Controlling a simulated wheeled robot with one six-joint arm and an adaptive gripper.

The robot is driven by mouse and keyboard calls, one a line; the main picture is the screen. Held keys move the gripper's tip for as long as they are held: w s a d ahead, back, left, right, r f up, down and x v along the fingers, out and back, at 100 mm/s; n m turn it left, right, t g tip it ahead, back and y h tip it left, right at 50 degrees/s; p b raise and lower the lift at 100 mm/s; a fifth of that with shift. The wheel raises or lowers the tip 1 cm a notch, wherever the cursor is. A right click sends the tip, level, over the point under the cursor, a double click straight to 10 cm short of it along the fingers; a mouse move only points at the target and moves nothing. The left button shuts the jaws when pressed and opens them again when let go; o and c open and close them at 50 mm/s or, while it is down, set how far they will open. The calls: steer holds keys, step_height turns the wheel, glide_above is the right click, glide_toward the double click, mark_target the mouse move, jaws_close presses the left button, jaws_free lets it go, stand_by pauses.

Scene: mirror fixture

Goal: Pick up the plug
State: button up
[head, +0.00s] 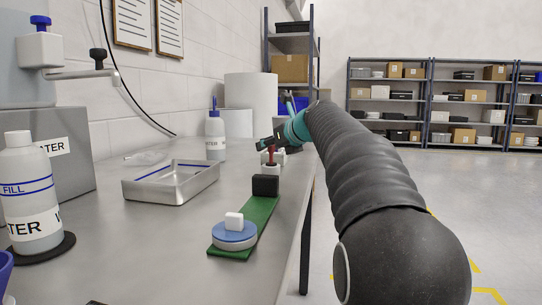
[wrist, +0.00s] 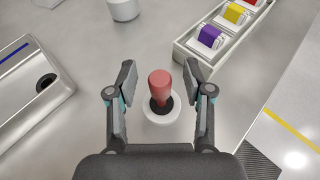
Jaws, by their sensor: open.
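A red knob-like piece with a dark collar, which I take to be the plug (wrist: 160,86), stands upright on a round white base (wrist: 162,113) in the middle of the wrist view. In the head view the plug (head: 271,155) shows small at the far end of the table, partly hidden. My gripper (wrist: 161,72) is open, with one finger on each side of the plug in the picture and a visible gap on both sides. In the head view my gripper (head: 277,143) is just above the plug.
A metal tray (head: 150,193) lies left of a green board (head: 258,222) bearing a black block (head: 265,186) and a blue disc (head: 234,236). A pale rack (wrist: 222,62) of coloured blocks is close to the right finger. A white bottle (head: 215,140) stands behind.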

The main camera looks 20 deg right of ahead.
jaws_close()
steer(key=shift+r, duration=0.1)
step_height(320, 180, up, 4)
steer(key=shift+r+p, duration=0.25)
steer(key=shift+p, duration=0.85)
steer(key=d+r+p, duration=0.4)
steer(key=d+r, duration=0.2)
steer(key=d, duration=0.5)
steer(key=shift+s+d, duration=0.35)
steer(key=shift+s, duration=0.1)
